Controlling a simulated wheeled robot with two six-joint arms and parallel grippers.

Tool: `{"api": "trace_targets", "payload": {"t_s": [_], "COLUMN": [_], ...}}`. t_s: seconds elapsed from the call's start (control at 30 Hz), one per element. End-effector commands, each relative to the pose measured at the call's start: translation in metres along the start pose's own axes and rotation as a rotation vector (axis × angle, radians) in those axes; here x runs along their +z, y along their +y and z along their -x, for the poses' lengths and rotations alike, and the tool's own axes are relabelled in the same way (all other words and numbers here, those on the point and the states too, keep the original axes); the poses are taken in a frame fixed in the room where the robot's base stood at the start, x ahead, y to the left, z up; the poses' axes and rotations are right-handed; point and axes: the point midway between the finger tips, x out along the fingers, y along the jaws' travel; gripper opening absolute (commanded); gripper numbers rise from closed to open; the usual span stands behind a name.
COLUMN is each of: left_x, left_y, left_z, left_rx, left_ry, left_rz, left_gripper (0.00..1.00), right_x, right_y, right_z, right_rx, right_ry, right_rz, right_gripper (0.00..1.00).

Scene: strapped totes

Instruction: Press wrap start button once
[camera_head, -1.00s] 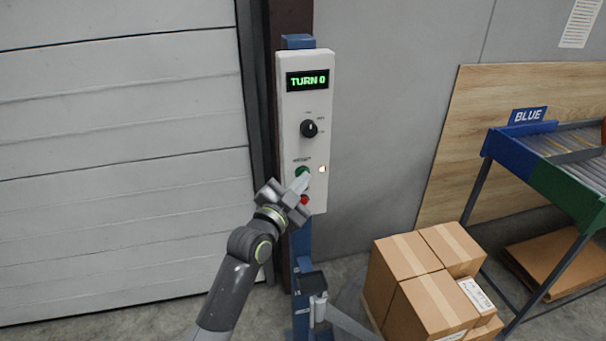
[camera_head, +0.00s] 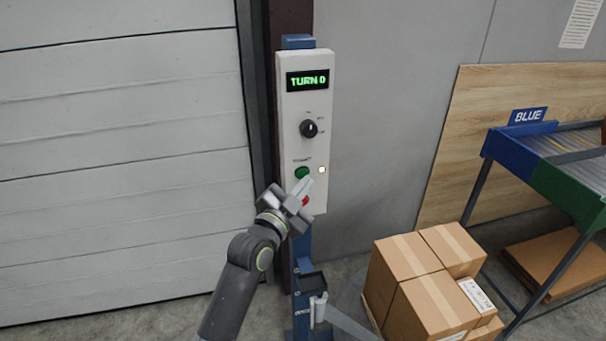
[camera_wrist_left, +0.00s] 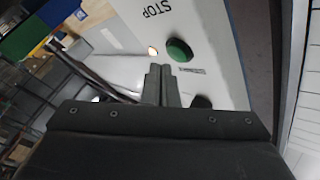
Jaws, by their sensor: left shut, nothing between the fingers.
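The white control panel (camera_head: 295,115) stands on a blue post, with a green display (camera_head: 307,81) reading "TURN 0". A black knob (camera_head: 309,128) sits mid-panel. The green button (camera_head: 302,172) is below it and also shows in the left wrist view (camera_wrist_left: 179,51). A small lit lamp (camera_head: 323,170) is to its right. A red button (camera_head: 305,201) is lower, partly hidden by my left gripper. My left gripper (camera_head: 309,181) is shut and empty, its tips just below and right of the green button, seemingly apart from it. My right gripper is out of view.
Stacked cardboard boxes (camera_head: 430,284) stand to the lower right of the post. A roller conveyor (camera_head: 545,170) with a "BLUE" sign is at the right. A ribbed grey door (camera_head: 120,150) fills the left. The wall right of the panel is clear.

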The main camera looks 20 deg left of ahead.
Motion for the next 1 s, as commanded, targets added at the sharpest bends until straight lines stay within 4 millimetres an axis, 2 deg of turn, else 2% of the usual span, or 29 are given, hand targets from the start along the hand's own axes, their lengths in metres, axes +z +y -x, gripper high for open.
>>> {"api": "trace_targets", "payload": {"t_s": [0.53, 1.0], "left_x": [-0.022, -0.025], "left_y": [0.024, 0.025], "left_z": [0.033, 0.035], "left_rx": [0.0, 0.0], "left_ry": [0.0, 0.0], "left_rz": [0.003, 0.0], "left_gripper": [0.0, 0.0], "right_x": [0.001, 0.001], "right_y": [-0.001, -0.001], "right_z": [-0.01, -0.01], "right_rx": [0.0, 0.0], "right_ry": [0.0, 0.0], "right_rz": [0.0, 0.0], "right_gripper": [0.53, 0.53]}}
